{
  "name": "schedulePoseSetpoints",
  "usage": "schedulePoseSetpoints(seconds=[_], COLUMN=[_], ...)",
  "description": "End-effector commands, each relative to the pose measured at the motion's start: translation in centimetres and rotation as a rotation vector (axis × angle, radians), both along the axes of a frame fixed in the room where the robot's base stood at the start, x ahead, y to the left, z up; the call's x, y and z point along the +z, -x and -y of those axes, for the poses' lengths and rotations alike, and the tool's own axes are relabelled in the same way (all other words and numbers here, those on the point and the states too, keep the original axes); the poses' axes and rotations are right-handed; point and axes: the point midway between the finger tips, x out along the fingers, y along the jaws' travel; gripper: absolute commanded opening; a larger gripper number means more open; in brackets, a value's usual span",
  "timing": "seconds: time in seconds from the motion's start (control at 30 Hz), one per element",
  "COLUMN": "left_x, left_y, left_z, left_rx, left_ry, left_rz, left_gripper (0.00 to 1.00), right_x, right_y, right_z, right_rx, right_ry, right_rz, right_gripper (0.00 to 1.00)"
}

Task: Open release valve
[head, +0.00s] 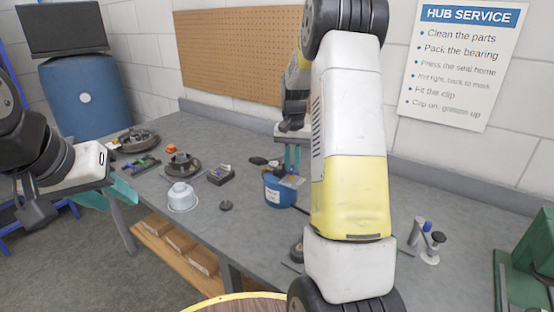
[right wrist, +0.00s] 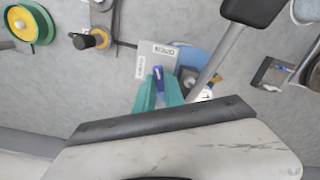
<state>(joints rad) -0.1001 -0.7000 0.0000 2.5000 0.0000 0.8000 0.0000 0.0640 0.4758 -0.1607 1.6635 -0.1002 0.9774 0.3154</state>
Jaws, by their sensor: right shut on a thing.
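The release valve has a grey plate (right wrist: 155,58) with two small white labels, seen in the right wrist view; one seems to read OPEN. A blue lever (right wrist: 158,76) stands at this plate. My right gripper (right wrist: 159,90) has its teal fingers on either side of the lever and is shut on it. In the head view my right gripper (head: 292,160) reaches down over the plate (head: 292,182), at a blue container (head: 278,194); the lever is hard to make out there. My left gripper (head: 124,184) is empty, its teal fingers apart, off the bench's left side.
The grey bench (head: 240,240) holds a white cup-shaped part (head: 182,198), a dark hub part (head: 182,165), a small dark box (head: 221,175) and a dark disc (head: 226,206). A bottle-like part (head: 427,228) stands at the right. A pegboard (head: 240,50) is behind.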

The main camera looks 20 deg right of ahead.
Motion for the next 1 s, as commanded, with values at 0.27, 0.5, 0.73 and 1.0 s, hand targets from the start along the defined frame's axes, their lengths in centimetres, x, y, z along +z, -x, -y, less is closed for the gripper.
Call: schedulePoseSetpoints(seconds=[0.27, 0.5, 0.73, 1.0], left_x=[0.0, 0.0, 0.0, 0.0], left_y=[0.0, 0.0, 0.0, 0.0], left_z=[0.0, 0.0, 0.0, 0.0], left_rx=[0.0, 0.0, 0.0, 0.0], left_ry=[0.0, 0.0, 0.0, 0.0], left_rz=[0.0, 0.0, 0.0, 0.0], left_gripper=[0.36, 0.36, 0.36, 0.36], right_x=[0.09, 0.1, 0.1, 0.1], right_y=[-0.08, -0.09, -0.08, -0.08], right_z=[-0.02, -0.01, 0.02, 0.03], right_rx=[-0.226, -0.362, -0.426, -0.443], right_ry=[0.001, 0.001, 0.001, 0.001], right_rz=[0.003, 0.003, 0.003, 0.003], right_gripper=[0.0, 0.0, 0.0, 0.0])
